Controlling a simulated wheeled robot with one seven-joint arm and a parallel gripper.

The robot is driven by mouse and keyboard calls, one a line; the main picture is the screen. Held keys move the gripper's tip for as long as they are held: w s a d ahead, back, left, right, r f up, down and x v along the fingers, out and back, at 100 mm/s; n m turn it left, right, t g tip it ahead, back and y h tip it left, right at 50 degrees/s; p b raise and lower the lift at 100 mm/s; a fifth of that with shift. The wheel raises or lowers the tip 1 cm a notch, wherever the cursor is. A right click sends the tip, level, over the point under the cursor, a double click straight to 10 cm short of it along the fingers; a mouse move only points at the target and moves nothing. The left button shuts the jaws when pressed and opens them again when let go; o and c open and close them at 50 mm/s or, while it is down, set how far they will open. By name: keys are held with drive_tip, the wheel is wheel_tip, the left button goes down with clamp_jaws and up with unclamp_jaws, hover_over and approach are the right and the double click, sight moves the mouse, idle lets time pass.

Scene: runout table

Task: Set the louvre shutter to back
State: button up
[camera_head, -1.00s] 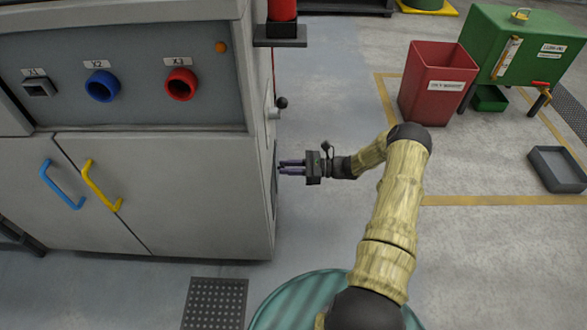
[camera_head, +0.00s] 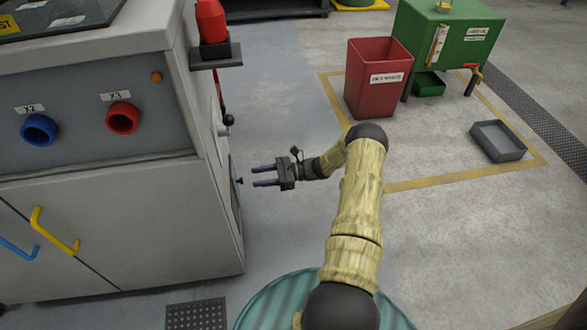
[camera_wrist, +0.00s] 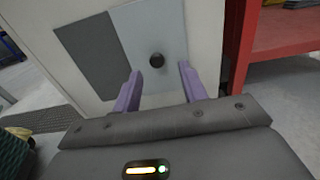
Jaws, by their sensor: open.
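The louvre shutter shows in the wrist view as a pale blue-grey plate (camera_wrist: 150,33) with a round black knob (camera_wrist: 157,60), on the side of the grey cabinet. A dark grey panel (camera_wrist: 90,55) lies to its left. In the head view the side is seen nearly edge-on, and the knob (camera_head: 239,181) sticks out towards my gripper (camera_head: 256,176). My gripper is open and empty, its purple fingers pointing at the cabinet side. In the wrist view the knob appears between and beyond the fingertips (camera_wrist: 160,71). The fingers look short of the knob, not touching it.
A small lever with a black ball (camera_head: 228,120) and a red fixture on a bracket (camera_head: 211,25) project from the cabinet side above my gripper. A red bin (camera_head: 378,85) and a green tank (camera_head: 440,45) stand farther back.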

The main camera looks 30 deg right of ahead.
drive_tip(key=p+v, duration=0.2)
drive_tip(key=v, duration=1)
drive_tip(key=shift+d+p, duration=0.4)
